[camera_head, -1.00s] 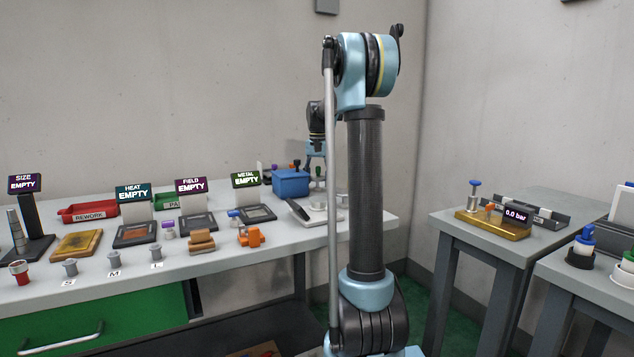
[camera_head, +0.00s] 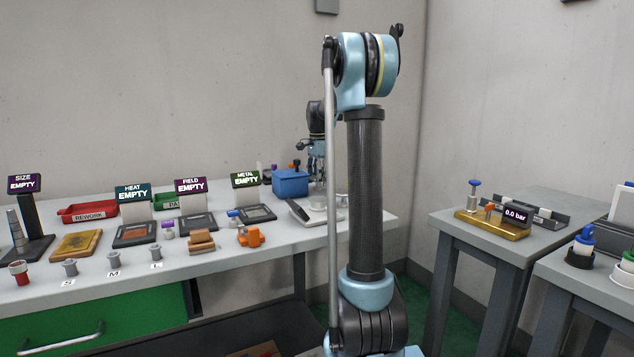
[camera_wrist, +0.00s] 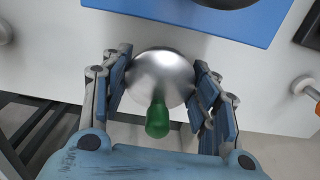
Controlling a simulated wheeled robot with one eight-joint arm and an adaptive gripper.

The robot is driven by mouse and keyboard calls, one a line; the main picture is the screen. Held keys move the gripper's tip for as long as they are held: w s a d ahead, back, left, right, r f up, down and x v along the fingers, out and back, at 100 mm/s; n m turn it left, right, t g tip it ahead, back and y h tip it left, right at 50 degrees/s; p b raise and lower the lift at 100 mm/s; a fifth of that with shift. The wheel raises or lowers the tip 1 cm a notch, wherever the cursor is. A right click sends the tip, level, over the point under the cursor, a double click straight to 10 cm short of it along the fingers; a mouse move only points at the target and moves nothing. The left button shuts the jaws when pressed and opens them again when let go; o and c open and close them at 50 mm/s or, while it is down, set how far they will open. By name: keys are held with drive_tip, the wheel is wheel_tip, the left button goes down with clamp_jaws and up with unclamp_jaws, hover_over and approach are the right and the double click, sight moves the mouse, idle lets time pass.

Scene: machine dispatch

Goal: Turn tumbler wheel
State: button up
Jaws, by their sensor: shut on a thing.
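A shiny silver dome (camera_wrist: 160,74) with a green handle (camera_wrist: 158,120) fills the middle of the wrist view; I take it to be the tumbler wheel. My gripper (camera_wrist: 163,88) has its blue-padded fingers on either side of the dome, shut on it. In the head view my gripper (camera_head: 318,176) points down at the far right end of the bench, right beside the blue box. My fingers and arm hide most of the wheel there.
The blue box (camera_head: 290,184) stands close to my gripper, and a blue surface (camera_wrist: 200,18) lies beyond the dome in the wrist view. A grey wedge-shaped unit (camera_head: 300,212) is in front. The bench's front edge is near.

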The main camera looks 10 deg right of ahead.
drive_tip(key=shift+m, duration=0.6)
drive_tip(key=o, duration=1.1)
wheel_tip(320, 180, up, 12)
drive_tip(key=shift+w+f, duration=0.1)
idle(0.3)
